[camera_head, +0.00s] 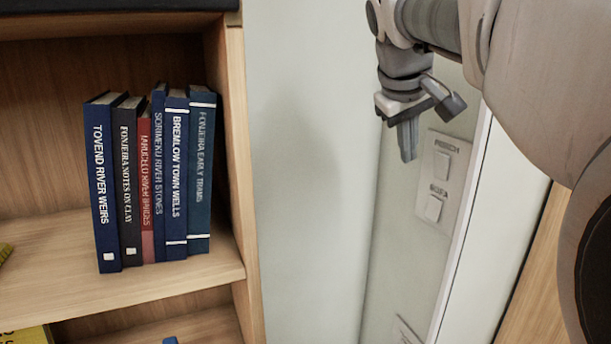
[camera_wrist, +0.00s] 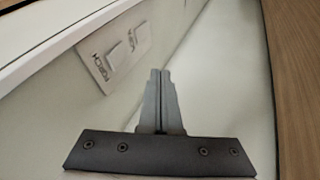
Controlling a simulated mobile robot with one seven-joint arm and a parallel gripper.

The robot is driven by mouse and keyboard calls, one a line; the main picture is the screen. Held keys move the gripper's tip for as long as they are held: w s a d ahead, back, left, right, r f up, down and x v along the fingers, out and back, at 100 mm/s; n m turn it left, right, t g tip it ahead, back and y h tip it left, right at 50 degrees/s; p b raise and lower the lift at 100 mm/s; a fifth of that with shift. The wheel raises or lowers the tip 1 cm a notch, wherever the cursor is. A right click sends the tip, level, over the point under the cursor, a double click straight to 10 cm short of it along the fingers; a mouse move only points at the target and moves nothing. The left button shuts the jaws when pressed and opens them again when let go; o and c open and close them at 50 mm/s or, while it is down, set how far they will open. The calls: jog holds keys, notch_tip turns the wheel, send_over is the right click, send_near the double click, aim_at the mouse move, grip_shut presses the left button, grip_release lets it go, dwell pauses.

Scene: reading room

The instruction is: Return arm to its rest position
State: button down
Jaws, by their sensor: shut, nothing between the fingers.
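My gripper (camera_head: 408,152) hangs from my raised arm at the upper right of the head view, in front of a pale wall. Its fingers point down and are shut with nothing between them. In the wrist view the two fingers of my gripper (camera_wrist: 161,75) lie together along a thin centre line. The gripper is apart from the bookshelf and holds no book.
A wooden bookshelf (camera_head: 232,130) stands at left with several upright books (camera_head: 150,185). Space between shelf and gripper is clear.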

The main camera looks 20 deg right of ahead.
jog(key=s+a+f+y+b, duration=0.1)
jog(key=s+a+f+y, duration=0.1)
jog(key=s+a+f, duration=0.6)
jog(key=s+a+f+t+y+b, duration=0.1)
jog(key=s+a+f+y, duration=0.1)
jog(key=s+a+f, duration=0.6)
notch_tip(320, 180, down, 5)
jog(key=shift+s+f+m+y, duration=0.2)
jog(key=shift+s+m+y, duration=0.1)
jog(key=shift+s, duration=0.15)
